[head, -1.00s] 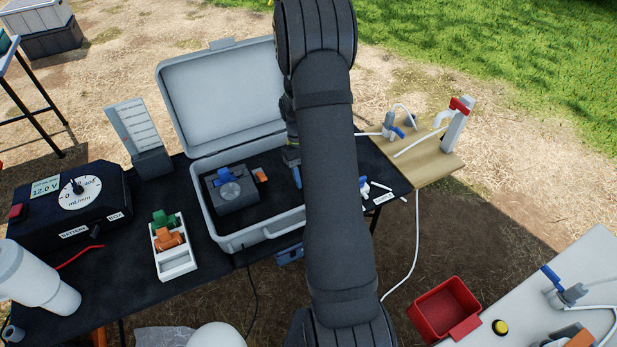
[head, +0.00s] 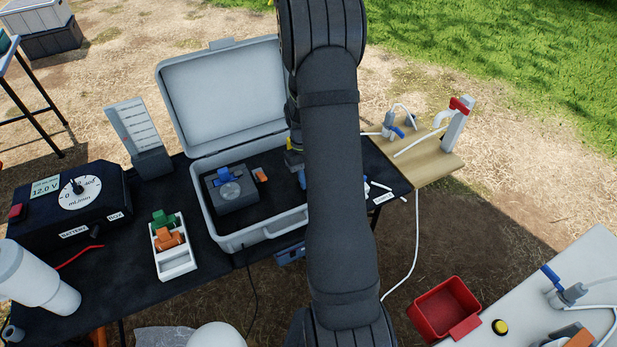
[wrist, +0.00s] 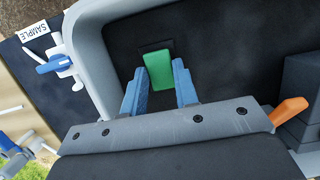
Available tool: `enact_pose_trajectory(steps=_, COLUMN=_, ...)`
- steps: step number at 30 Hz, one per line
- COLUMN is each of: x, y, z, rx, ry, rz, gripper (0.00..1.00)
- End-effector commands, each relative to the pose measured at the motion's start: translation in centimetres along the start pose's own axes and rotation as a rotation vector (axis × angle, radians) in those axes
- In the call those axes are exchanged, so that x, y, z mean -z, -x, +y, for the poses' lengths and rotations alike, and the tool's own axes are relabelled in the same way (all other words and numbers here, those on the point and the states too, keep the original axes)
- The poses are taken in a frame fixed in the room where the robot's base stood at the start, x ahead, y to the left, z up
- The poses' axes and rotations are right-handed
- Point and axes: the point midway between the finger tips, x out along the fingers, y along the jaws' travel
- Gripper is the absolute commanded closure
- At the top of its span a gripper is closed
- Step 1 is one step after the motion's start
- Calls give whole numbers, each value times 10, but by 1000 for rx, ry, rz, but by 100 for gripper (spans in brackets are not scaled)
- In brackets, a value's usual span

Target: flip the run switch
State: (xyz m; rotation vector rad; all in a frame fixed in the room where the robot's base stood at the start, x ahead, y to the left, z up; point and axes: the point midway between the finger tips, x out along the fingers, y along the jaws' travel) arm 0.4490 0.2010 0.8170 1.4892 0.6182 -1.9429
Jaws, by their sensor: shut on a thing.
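My gripper (wrist: 159,68) is over the open case, far to the right of the controller. Its blue fingers are shut on a green block (wrist: 160,74). A dark slot in the case's lining shows right behind the block; I cannot tell whether the block touches it. In the head view my arm hides most of the gripper and the block.
The open grey case (head: 222,95) holds a grey device (head: 238,200) with an orange part (head: 261,175) beside it. A white tray (head: 178,264) with green and orange blocks stands between controller and case. A sign (head: 133,127) stands behind.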

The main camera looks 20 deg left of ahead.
Motion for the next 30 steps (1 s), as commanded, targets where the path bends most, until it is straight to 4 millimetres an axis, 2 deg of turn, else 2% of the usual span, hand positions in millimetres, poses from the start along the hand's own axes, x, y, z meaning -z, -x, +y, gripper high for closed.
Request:
enact_pose_trajectory(steps=12, x=-8, y=-2, z=0, rx=1, ry=-2, rz=247, gripper=96)
enact_pose_trajectory(steps=24, x=-8, y=-2, z=0, rx=-1, ry=0, rz=269, gripper=96)
enact_pose_trajectory(steps=25, x=-8, y=-2, z=0, rx=-1, ry=0, rz=269, gripper=69)
enact_pose_trajectory(steps=28, x=-8, y=-2, z=0, rx=-1, ry=0, rz=269, gripper=51)
enact_pose_trajectory(steps=30, x=-8, y=-2, z=0, rx=-1, ry=0, rz=269, gripper=51)
